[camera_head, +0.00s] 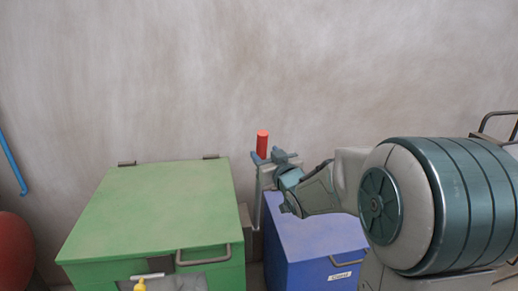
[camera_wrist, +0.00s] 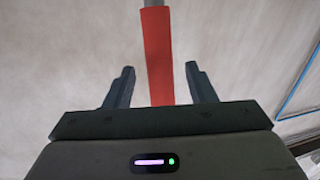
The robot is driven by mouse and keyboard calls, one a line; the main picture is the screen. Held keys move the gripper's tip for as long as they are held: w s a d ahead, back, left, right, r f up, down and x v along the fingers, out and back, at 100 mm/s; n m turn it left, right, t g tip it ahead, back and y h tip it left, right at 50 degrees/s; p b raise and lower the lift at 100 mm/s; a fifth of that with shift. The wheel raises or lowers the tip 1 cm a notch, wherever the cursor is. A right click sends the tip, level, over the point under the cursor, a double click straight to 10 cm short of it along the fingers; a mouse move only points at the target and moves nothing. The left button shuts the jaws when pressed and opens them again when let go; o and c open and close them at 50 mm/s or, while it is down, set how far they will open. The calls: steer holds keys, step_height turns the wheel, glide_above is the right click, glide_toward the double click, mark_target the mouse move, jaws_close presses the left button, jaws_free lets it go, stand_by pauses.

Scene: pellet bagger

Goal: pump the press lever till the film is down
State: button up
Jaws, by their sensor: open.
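The press lever shows as a red grip (camera_head: 262,144), standing upright near the wall between the green cabinet and the blue box. In the wrist view the red grip (camera_wrist: 158,55) runs between my two fingers, with a gap on each side, and a grey rod continues past its end. My gripper (camera_wrist: 160,72) is open around the grip or just behind it; I cannot tell the depth. In the head view my gripper (camera_head: 270,158) is at the lower part of the grip. The lever's lower end is mostly hidden. I cannot make out the film for certain.
A green cabinet (camera_head: 150,210) with a lid handle (camera_head: 204,255) stands at left, a yellow part (camera_head: 140,285) at its front. A blue labelled box (camera_head: 312,235) stands below my arm. A red rounded object (camera_head: 14,250) and a blue pipe (camera_head: 12,160) are at far left.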

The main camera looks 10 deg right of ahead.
steer(key=w, duration=0.2)
steer(key=w+a, duration=0.1)
steer(key=w, duration=0.2)
steer(key=shift+w, duration=0.3)
jaws_close()
steer(key=shift+f, duration=0.1)
